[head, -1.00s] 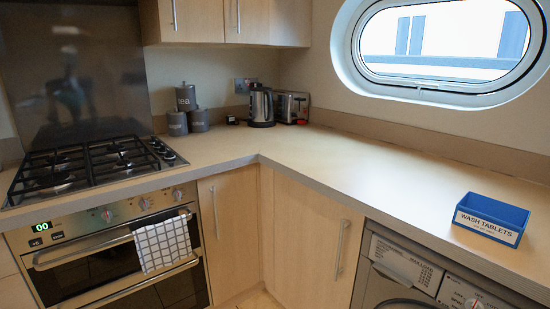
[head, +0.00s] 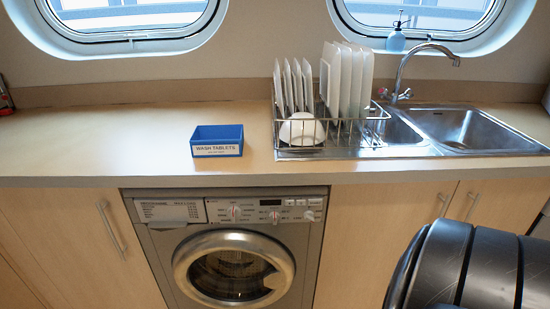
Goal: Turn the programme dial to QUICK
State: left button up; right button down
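The grey washing machine (head: 316,240) is built in under the worktop in the head view. Its control panel (head: 253,201) runs along the top, right of the detergent drawer (head: 170,211). Two pale round dials show on the panel, a left dial (head: 234,211) and a right dial (head: 274,216). Their markings are too small to read, so I cannot tell which is the programme dial or where it points. The round door (head: 234,267) below looks closed. Neither gripper is in view; only a black rounded part of mine shows at the lower right.
A blue wash tablets box (head: 217,141) stands on the worktop (head: 90,140) above the machine. A dish rack (head: 300,130) with plates and a bowl stands right of it, beside the sink (head: 470,130). Cupboard doors flank the machine.

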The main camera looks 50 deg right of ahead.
aim_at(234, 212)
jog(key=z, duration=1.55)
